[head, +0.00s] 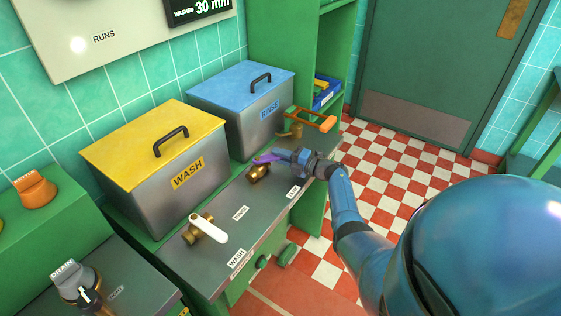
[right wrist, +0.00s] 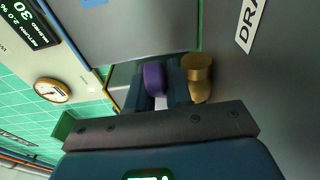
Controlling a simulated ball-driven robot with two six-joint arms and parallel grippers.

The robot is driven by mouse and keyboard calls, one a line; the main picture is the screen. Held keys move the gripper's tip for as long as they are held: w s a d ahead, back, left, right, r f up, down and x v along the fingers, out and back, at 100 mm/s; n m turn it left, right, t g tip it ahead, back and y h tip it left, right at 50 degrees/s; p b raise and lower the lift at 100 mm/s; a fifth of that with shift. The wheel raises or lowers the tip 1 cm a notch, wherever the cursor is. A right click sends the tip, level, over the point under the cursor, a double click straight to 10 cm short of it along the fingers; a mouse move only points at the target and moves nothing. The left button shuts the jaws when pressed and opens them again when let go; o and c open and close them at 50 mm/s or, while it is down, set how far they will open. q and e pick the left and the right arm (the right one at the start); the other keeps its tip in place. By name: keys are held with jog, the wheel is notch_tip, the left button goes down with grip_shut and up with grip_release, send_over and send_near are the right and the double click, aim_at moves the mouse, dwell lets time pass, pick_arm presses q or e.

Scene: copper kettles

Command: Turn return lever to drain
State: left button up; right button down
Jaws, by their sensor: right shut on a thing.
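A purple lever (head: 267,158) sits on a brass valve (head: 258,173) on the grey counter, in front of the blue-lidded tank. My right gripper (head: 284,156) reaches in from the right and is shut on the purple lever. In the right wrist view the purple lever (right wrist: 154,78) lies between the fingers, with the brass valve (right wrist: 197,75) beside them. A label reading "DRA", cut off by my view (right wrist: 250,25), lies on the counter there. The gripper hides part of the lever. My left gripper is not in view.
A yellow-lidded WASH tank (head: 150,170) and a blue-lidded RINSE tank (head: 240,105) stand behind. A white-handled valve (head: 208,229) is to the left, an orange-handled valve (head: 312,120) behind. A grey fitting marked DRAIN (head: 75,282) is at lower left.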

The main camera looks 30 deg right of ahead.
dwell(0.3)
jog(key=c, duration=1.1)
grip_release()
jog(key=shift+w, duration=0.1)
jog(key=v, duration=1.1)
jog(key=shift+p, duration=0.4)
jog(key=shift+w, duration=0.1)
jog(key=shift+c, duration=0.5)
